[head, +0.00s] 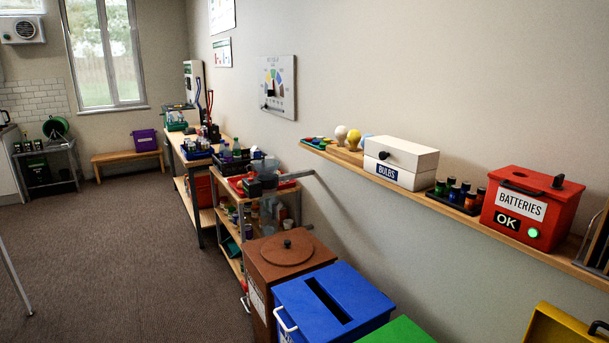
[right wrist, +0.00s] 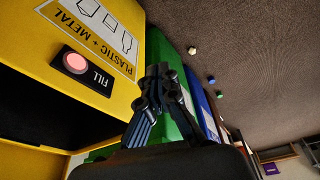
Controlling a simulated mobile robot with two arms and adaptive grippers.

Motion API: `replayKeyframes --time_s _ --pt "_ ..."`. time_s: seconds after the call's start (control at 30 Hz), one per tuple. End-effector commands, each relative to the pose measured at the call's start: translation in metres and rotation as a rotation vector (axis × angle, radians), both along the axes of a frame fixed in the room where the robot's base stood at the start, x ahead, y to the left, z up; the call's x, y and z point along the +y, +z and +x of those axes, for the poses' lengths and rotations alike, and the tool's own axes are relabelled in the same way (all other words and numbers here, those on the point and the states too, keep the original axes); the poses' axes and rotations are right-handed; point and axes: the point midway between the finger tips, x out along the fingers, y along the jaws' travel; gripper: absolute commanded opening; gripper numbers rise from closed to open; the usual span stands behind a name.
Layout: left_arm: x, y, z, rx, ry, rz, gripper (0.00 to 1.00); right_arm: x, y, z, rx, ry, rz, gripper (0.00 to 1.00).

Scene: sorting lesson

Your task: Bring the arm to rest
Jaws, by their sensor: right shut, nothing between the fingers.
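My right gripper (right wrist: 160,76) shows in the right wrist view, with its dark fingers closed together and nothing visible between them. It is in front of the yellow bin (right wrist: 125,20) and the green bin (right wrist: 158,50), and I cannot tell the exact gap to either. The yellow bin carries a "PLASTIC + METAL" label and a "FILL" panel with a lit pinkish light. Neither arm shows in the head view, and my left gripper is in neither view.
A blue bin (head: 332,302) and a brown lidded bin (head: 290,262) line the wall. Above runs a shelf (head: 345,158) with a red batteries box (head: 530,207) and a white bulbs box (head: 402,160). Small objects (right wrist: 211,79) lie on the carpet. The carpet at left (head: 120,250) is mostly clear.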

Motion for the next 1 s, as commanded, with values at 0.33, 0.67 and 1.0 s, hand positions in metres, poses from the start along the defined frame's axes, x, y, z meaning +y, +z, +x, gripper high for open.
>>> replayKeyframes --time_s 0.33,0.67,1.0 --pt "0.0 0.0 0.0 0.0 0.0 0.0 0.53 -0.012 -0.173 -0.084 0.092 0.017 -0.011 0.0" --pt "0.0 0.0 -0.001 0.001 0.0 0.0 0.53 -0.03 -0.242 -0.18 0.142 0.03 -0.018 0.0" --pt "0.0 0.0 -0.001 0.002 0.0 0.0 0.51 -0.033 -0.247 -0.194 0.147 0.033 -0.02 0.0"
